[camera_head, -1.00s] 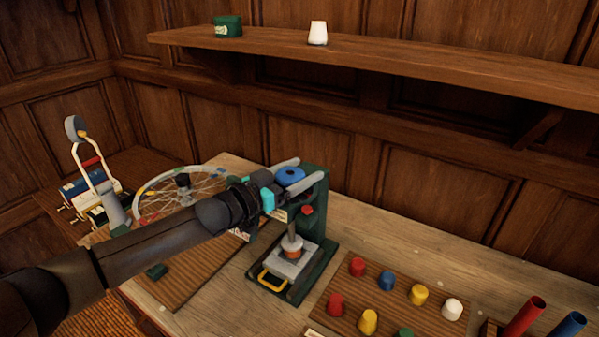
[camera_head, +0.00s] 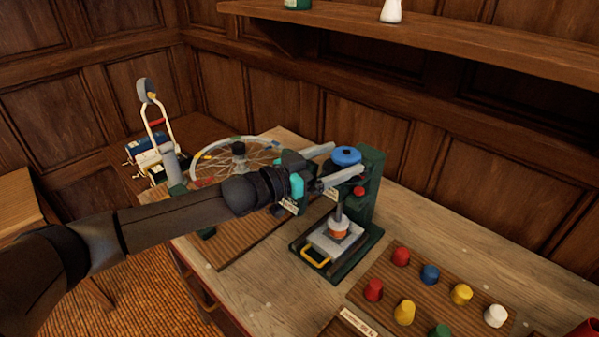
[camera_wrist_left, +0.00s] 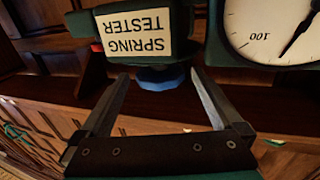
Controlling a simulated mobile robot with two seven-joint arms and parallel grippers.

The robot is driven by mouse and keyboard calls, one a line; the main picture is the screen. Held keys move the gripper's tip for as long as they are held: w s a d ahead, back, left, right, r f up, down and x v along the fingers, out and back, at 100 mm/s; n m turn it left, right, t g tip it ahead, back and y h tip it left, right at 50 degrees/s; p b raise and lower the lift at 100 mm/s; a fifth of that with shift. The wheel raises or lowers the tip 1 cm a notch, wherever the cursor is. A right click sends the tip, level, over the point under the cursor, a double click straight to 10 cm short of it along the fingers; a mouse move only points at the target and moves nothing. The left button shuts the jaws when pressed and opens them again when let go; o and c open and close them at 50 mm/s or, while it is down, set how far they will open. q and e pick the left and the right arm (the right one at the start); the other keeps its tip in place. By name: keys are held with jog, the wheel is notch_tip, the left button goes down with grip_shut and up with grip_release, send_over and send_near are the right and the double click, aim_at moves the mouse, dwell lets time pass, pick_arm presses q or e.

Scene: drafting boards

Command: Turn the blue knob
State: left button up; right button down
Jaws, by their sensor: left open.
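The blue knob (camera_head: 347,155) sits on top of the green spring tester (camera_head: 367,190). My left gripper (camera_head: 344,161) is open, with one finger on each side of the knob in the head view. In the left wrist view the knob (camera_wrist_left: 160,79) shows in the gap between the two fingertips (camera_wrist_left: 158,76), partly hidden behind the tester's head. I cannot tell whether either finger touches it. The tester's label (camera_wrist_left: 134,32) and a dial (camera_wrist_left: 268,30) appear upside down there. My right gripper is not in view.
A red button (camera_head: 359,191) is on the tester, close under the fingers. A spoked wheel (camera_head: 215,160) lies left of it. A board with several coloured pegs (camera_head: 430,273) is at front right. The shelf (camera_head: 450,42) runs above. Bare tabletop (camera_head: 450,230) lies to the right.

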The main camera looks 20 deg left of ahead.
pick_arm(q)
jog(key=v, duration=0.9)
jog(key=shift+s+a, duration=0.25)
jog(key=shift+s, duration=0.05)
